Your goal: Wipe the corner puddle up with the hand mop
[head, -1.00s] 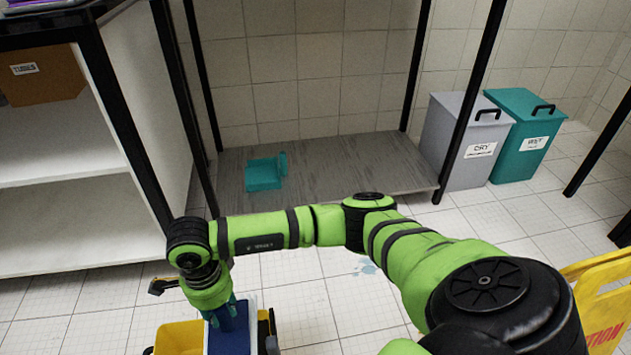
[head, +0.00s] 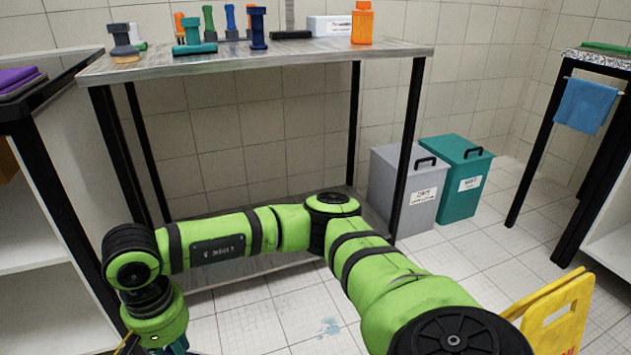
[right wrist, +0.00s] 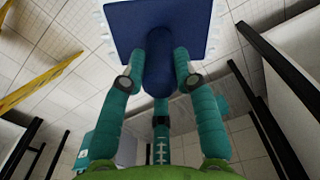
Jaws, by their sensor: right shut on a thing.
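The blue hand mop (right wrist: 130,25) has a flat blue plate with a white fringe and a thick blue handle. It shows in the right wrist view. My right gripper (right wrist: 159,80) is shut on the handle with its teal fingers around it. In the head view my right gripper (head: 176,346) is at the bottom left edge, mostly cut off, and the mop is out of the picture. A small light-blue puddle (head: 328,327) lies on the tiled floor, right of that gripper and in front of the metal table. My left gripper is not in view.
A metal table (head: 290,60) with several brushes and an orange bottle (head: 362,24) stands behind my arm. A grey bin (head: 393,205) and a teal bin (head: 462,195) stand to its right. A yellow floor sign (head: 550,312) is at the lower right. Floor around the puddle is clear.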

